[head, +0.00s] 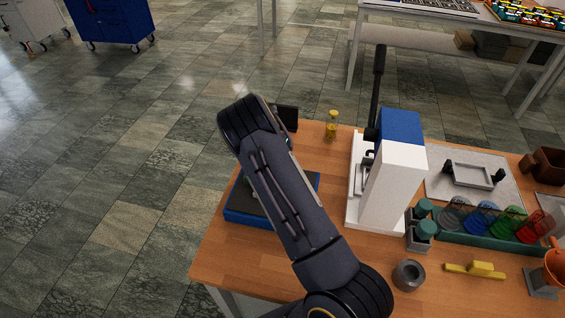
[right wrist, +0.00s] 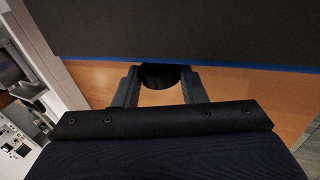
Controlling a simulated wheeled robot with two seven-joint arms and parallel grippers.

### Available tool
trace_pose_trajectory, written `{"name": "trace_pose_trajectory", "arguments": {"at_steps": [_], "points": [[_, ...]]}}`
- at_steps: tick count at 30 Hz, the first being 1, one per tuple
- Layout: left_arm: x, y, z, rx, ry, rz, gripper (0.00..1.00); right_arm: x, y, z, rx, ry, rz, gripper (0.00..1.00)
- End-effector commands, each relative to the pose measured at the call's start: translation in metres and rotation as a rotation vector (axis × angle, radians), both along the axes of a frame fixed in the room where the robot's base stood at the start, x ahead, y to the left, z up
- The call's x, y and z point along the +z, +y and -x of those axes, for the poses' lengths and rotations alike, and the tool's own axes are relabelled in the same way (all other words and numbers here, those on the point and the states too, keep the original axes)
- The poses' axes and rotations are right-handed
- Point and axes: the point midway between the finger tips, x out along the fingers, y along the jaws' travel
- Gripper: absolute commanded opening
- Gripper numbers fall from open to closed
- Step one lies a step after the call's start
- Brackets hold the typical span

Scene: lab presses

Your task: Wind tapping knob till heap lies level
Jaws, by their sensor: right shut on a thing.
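The tapping knob (right wrist: 160,76) is a dark round knob in the right wrist view, on the near side of a dark block with a blue lower edge (right wrist: 215,58). My right gripper (right wrist: 161,92) has one finger on each side of the knob and is shut on it. In the head view my arm covers most of a dark, blue-based unit (head: 250,216) at the table's left end. The gripper and knob are hidden there behind the arm. No heap can be seen in either view. My left gripper is not in view.
A white and blue press (head: 392,180) with a black lever stands right of the arm. A small yellow-topped item (head: 333,124) is at the far edge. A green rack (head: 480,243) of coloured pieces, a grey ring (head: 409,275) and a yellow tool (head: 475,269) lie right.

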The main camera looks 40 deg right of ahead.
Motion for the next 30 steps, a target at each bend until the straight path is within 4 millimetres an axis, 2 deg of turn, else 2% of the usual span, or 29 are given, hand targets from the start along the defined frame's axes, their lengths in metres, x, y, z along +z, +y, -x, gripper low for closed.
{"name": "trace_pose_trajectory", "arguments": {"at_steps": [15, 16, 18, 26, 30], "points": [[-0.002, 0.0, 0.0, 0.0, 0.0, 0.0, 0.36, 0.0, 0.001, 0.0, 0.001, 0.019, 0.013, 0.15], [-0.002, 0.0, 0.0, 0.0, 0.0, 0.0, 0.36, 0.0, 0.001, 0.0, 0.001, 0.019, 0.013, 0.39], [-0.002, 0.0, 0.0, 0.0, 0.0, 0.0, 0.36, 0.0, 0.001, 0.0, 0.001, 0.019, 0.013, 0.47], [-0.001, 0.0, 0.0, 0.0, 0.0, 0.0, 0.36, 0.001, 0.001, 0.0, 0.001, 0.018, 0.013, 0.47], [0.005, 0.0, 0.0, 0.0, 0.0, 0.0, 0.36, 0.013, 0.004, -0.004, 0.001, 0.017, 0.012, 0.47]]}}
